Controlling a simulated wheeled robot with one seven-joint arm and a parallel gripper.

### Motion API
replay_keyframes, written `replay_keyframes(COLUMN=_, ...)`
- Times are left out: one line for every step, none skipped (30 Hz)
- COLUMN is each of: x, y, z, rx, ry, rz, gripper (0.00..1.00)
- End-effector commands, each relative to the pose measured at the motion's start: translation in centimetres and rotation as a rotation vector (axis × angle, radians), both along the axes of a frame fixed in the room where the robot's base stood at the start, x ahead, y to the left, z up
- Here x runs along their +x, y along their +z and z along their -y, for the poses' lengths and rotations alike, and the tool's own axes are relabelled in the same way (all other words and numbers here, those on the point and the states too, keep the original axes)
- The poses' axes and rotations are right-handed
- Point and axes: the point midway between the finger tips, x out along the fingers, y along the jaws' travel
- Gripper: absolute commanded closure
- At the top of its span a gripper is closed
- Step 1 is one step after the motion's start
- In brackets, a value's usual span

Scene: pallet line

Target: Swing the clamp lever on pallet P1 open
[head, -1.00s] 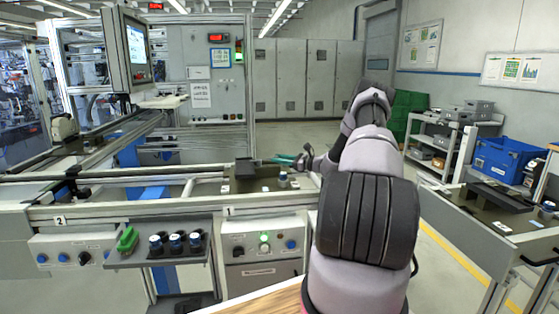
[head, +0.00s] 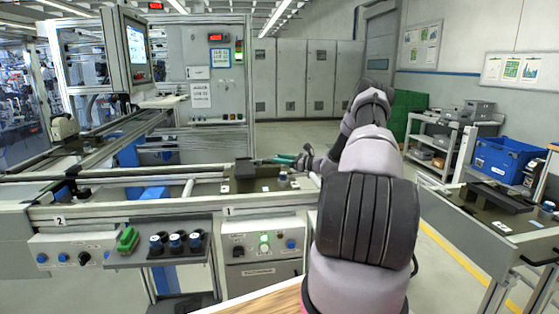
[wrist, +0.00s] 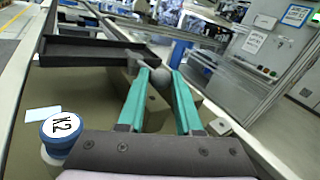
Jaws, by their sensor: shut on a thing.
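Pallet P1 (head: 262,188), an olive-brown plate, sits at station 1 on the conveyor in the head view; its bare surface also shows in the wrist view (wrist: 25,150). My gripper (head: 264,161) reaches over it from the right; in the wrist view its teal fingers (wrist: 162,72) are close together, shut on the clamp lever. The lever's exact angle cannot be told.
A dark tray (wrist: 90,52) stands at the pallet's far left in the wrist view. A blue-ringed cylinder marked K2 (wrist: 61,132) stands close to my gripper's left. A control panel (head: 262,247) and a shelf with blue-capped cylinders (head: 176,242) are in front of the conveyor.

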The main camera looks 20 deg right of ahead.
Motion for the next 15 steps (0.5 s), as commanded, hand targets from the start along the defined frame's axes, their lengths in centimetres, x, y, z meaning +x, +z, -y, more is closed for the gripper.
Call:
replay_keyframes(x=0.09, y=0.12, z=0.08, rx=0.001, ry=-0.003, rz=0.003, gripper=1.0)
replay_keyframes(x=0.1, y=0.13, z=0.08, rx=0.001, ry=-0.003, rz=0.003, gripper=1.0)
replay_keyframes(x=0.1, y=0.13, z=0.08, rx=0.001, ry=-0.003, rz=0.003, gripper=1.0)
replay_keyframes(x=0.1, y=0.13, z=0.08, rx=0.001, ry=-0.003, rz=0.003, gripper=1.0)
replay_keyframes(x=0.1, y=0.14, z=0.09, rx=0.001, ry=-0.003, rz=0.003, gripper=1.0)
replay_keyframes(x=0.1, y=0.14, z=0.09, rx=0.001, ry=-0.003, rz=0.003, gripper=1.0)
replay_keyframes(x=0.1, y=0.14, z=0.09, rx=0.001, ry=-0.003, rz=0.003, gripper=1.0)
replay_keyframes(x=0.1, y=0.14, z=0.09, rx=0.001, ry=-0.004, rz=0.003, gripper=1.0)
replay_keyframes(x=0.08, y=0.15, z=0.08, rx=0.001, ry=-0.006, rz=0.003, gripper=1.0)
replay_keyframes(x=0.04, y=0.16, z=0.05, rx=0.001, ry=-0.011, rz=0.003, gripper=1.0)
replay_keyframes(x=-0.05, y=0.16, z=-0.01, rx=0.002, ry=-0.019, rz=0.003, gripper=1.0)
replay_keyframes(x=-0.16, y=0.23, z=-0.06, rx=0.004, ry=-0.035, rz=0.005, gripper=1.0)
replay_keyframes(x=-0.3, y=0.23, z=-0.15, rx=0.006, ry=-0.049, rz=0.005, gripper=1.0)
replay_keyframes(x=-0.4, y=0.29, z=-0.2, rx=0.006, ry=-0.065, rz=0.006, gripper=1.0)
replay_keyframes(x=-0.56, y=0.29, z=-0.29, rx=0.005, ry=-0.084, rz=0.006, gripper=1.0)
